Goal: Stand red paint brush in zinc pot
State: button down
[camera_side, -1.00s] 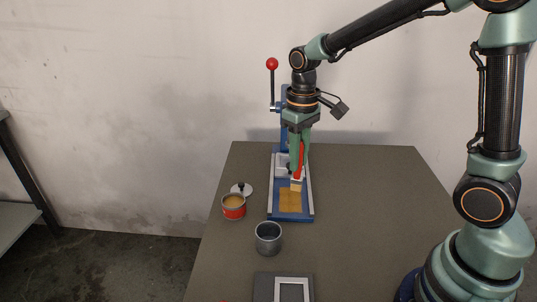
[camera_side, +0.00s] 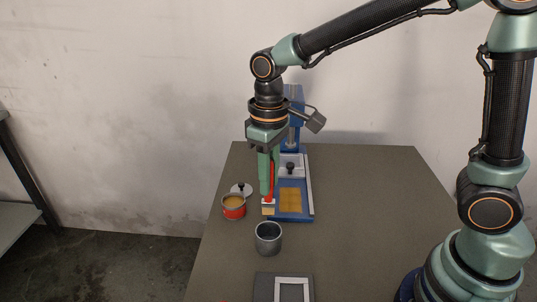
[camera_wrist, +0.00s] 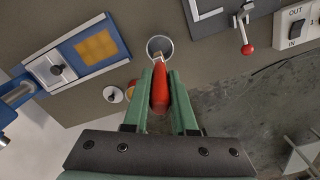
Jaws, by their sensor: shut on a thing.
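The red paint brush (camera_side: 270,183) is held upright, bristles down, in my gripper (camera_side: 268,182), which is shut on its red handle. In the side view its pale bristles (camera_side: 268,210) are above the table, between the red can and the blue-framed plate press. The zinc pot (camera_side: 268,239) stands upright on the table, nearer the camera than the brush. In the wrist view the brush (camera_wrist: 160,88) lies between the fingers of my gripper (camera_wrist: 160,80), and the pot (camera_wrist: 160,44) shows just beyond the brush's end. The brush is apart from the pot.
A red can with amber contents (camera_side: 233,207) stands left of the brush, with a knobbed lid (camera_side: 241,189) behind it. The blue press (camera_side: 307,214) bears a yellow plate (camera_side: 290,200). A dark board with a white frame (camera_side: 292,284) lies at the front. The table's right side is clear.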

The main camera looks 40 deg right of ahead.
aim_at(269, 201)
jog(key=shift+f, duration=4.25)
jog(key=c, duration=0.6)
grip_release()
jog(key=shift+c, duration=0.2)
jog(key=shift+r, duration=0.1)
notch_tip(269, 201, up, 12)
jog(key=shift+f, duration=0.1)
